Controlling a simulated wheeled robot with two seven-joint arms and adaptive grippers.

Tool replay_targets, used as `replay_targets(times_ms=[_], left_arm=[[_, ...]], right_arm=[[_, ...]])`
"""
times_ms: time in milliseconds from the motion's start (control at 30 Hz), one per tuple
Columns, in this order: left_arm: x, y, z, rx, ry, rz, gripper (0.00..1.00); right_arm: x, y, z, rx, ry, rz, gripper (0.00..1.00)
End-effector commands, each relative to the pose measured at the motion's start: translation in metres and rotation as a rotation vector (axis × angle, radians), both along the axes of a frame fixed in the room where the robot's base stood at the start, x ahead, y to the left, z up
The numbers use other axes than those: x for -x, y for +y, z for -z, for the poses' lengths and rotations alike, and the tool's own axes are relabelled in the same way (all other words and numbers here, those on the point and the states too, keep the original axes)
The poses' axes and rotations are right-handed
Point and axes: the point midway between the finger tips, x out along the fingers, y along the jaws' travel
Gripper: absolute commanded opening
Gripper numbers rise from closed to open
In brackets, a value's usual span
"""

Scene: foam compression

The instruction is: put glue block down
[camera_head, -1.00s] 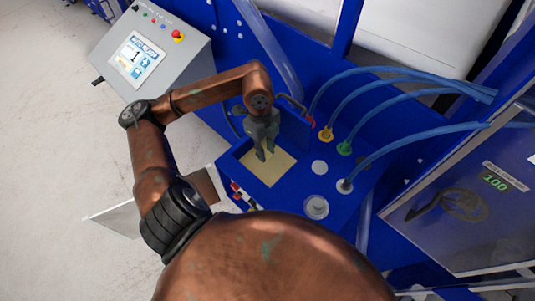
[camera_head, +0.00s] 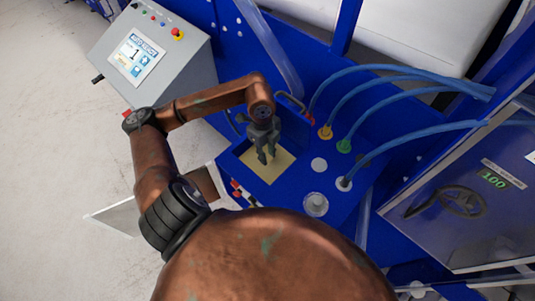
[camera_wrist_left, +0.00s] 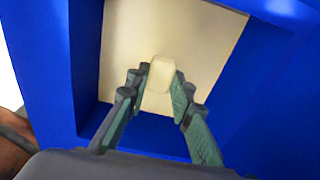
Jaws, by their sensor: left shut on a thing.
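The glue block (camera_wrist_left: 160,73) is a small pale cream block between my left fingertips in the left wrist view. My left gripper (camera_wrist_left: 160,90) is shut on it. In the head view my left gripper (camera_head: 266,158) points down into a square opening in the blue machine, over a cream-coloured surface (camera_head: 277,168). That surface (camera_wrist_left: 200,35) also fills the opening in the wrist view. I cannot tell whether the block touches it. The block is too small to make out in the head view. My right gripper is not in view.
Blue walls (camera_wrist_left: 255,75) enclose the opening closely. Blue hoses (camera_head: 400,78) run to coloured fittings on the right of it. A grey control panel (camera_head: 155,55) stands at the upper left. A silver round knob (camera_head: 316,205) sits on the machine top.

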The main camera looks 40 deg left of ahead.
Motion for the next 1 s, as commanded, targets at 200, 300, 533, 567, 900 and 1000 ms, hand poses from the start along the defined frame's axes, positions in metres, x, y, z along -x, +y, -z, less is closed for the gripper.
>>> replay_targets(times_ms=[200, 300, 533, 567, 900, 1000], left_arm=[[0.0, 0.0, 0.001, 0.0, 0.001, 0.0, 0.26], [0.0, 0.0, 0.001, 0.0, 0.001, 0.0, 0.33], [0.0, 0.0, 0.001, 0.001, 0.001, 0.0, 0.38], [0.0, 0.0, 0.001, 0.001, 0.001, 0.0, 0.38], [-0.001, 0.002, -0.023, -0.002, -0.004, 0.001, 0.38], [-0.002, 0.004, -0.043, -0.003, -0.005, 0.001, 0.38]], right_arm=[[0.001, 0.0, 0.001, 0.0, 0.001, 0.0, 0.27], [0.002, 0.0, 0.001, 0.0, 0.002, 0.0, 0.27], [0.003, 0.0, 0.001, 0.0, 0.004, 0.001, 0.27], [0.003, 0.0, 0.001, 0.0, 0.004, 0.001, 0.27], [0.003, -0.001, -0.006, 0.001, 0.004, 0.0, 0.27], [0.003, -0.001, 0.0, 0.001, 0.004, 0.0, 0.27]])
